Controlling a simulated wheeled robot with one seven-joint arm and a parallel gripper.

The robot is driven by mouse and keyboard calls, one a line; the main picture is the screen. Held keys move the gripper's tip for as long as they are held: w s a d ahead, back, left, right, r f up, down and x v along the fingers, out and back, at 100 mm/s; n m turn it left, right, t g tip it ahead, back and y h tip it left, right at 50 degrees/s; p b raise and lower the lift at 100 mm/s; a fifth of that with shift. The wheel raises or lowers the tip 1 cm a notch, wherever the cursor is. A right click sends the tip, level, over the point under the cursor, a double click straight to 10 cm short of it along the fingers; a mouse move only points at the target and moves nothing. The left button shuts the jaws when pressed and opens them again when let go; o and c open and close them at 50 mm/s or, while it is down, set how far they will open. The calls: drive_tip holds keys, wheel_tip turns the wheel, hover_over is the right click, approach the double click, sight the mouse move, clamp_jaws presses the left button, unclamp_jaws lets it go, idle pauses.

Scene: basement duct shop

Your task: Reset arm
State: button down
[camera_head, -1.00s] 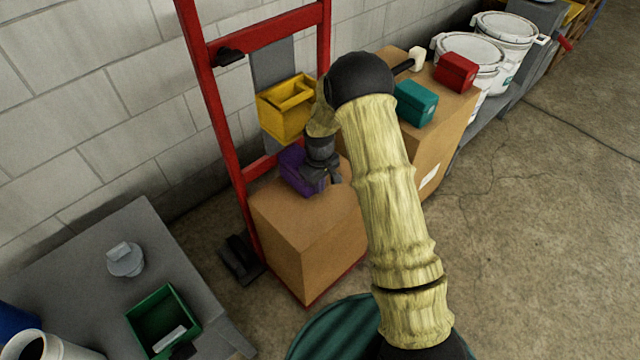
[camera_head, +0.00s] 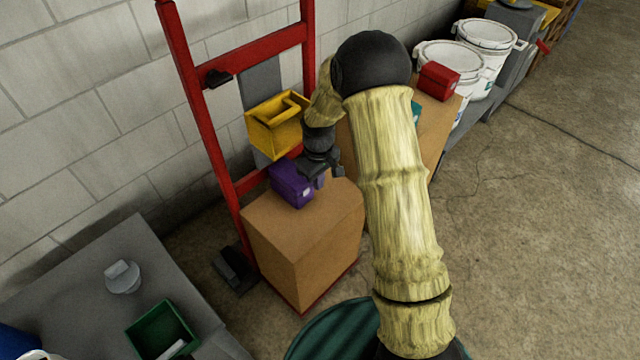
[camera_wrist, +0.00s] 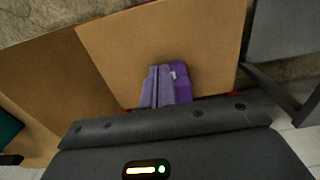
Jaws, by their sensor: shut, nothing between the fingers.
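My gripper (camera_head: 321,172) is shut and empty, pointing down at the end of my arm. It hangs just right of and above the purple bin (camera_head: 291,187) in the head view, overlapping its right edge. The purple bin sits on top of a cardboard box (camera_head: 300,240). In the wrist view the purple bin (camera_wrist: 181,84) shows just beyond the dark gripper body, over the cardboard top. Paler purple-grey strips beside it may be my fingers; I cannot tell clearly.
A red hand truck (camera_head: 198,110) stands against the block wall, with a yellow bin (camera_head: 272,128) near its uprights. A red box (camera_head: 438,82) and a mostly hidden teal box are behind my arm. A grey table (camera_head: 75,290) with a green bin (camera_head: 150,333) is lower left. Floor at right is clear.

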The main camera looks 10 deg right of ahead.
drive_tip(key=s+d+r+m+t, duration=0.1)
drive_tip(key=s+d+r+m, duration=0.25)
drive_tip(key=s+r, duration=0.55)
drive_tip(key=s+d+r+m+t, duration=0.2)
drive_tip(key=s+r+m, duration=0.3)
drive_tip(key=s, duration=0.8)
wheel_tip(320, 180, up, 27)
drive_tip(key=n+p, duration=0.1)
drive_tip(key=p, duration=2.5)
drive_tip(key=shift+w+p, duration=0.3)
drive_tip(key=shift+w, duration=0.1)
drive_tip(key=shift+f, duration=0.15)
